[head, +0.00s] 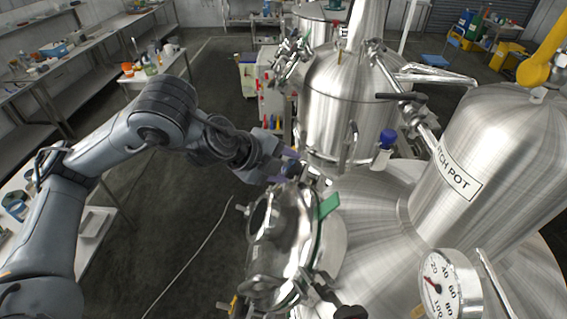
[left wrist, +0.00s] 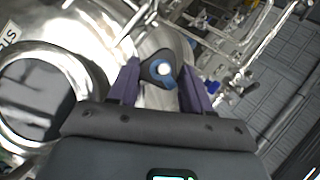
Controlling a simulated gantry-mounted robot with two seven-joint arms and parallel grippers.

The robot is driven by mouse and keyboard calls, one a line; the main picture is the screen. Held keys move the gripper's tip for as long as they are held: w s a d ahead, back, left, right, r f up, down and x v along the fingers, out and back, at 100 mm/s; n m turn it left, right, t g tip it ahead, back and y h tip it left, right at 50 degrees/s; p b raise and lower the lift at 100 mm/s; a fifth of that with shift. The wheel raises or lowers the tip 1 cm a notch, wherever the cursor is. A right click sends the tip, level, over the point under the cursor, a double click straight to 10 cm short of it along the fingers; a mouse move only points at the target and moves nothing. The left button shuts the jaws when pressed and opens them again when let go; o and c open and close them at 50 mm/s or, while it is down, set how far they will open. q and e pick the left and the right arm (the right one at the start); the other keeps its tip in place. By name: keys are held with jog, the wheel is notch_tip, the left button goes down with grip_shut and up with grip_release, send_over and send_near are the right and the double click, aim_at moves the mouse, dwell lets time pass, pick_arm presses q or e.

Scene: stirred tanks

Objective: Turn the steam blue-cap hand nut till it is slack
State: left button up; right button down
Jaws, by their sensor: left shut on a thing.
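The hand nut (left wrist: 160,71) is dark with a blue ring and a pale centre on its cap. In the left wrist view it sits between the two purple fingers of my left gripper (left wrist: 160,84), which is shut on it. In the head view my left gripper (head: 289,167) reaches in from the left to the side of the steel vessel, and the nut is hidden there by the fingers and fittings. My right gripper is not in view.
A steel vessel (head: 340,100) stands just behind the gripper. A round clamped port (head: 280,235) with a green tag is close in front. A pot marked "TCH POT" (head: 470,160) and a dial gauge (head: 447,285) are at right. Open floor (head: 190,235) lies below my left arm.

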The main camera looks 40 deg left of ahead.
pick_arm(q)
jog(key=o, duration=1)
jog(key=shift+o, duration=0.2)
jog(key=v, duration=1)
jog(key=shift+s+r, duration=0.15)
jog(key=shift+r, duration=0.05)
jog(key=shift+s, duration=0.1)
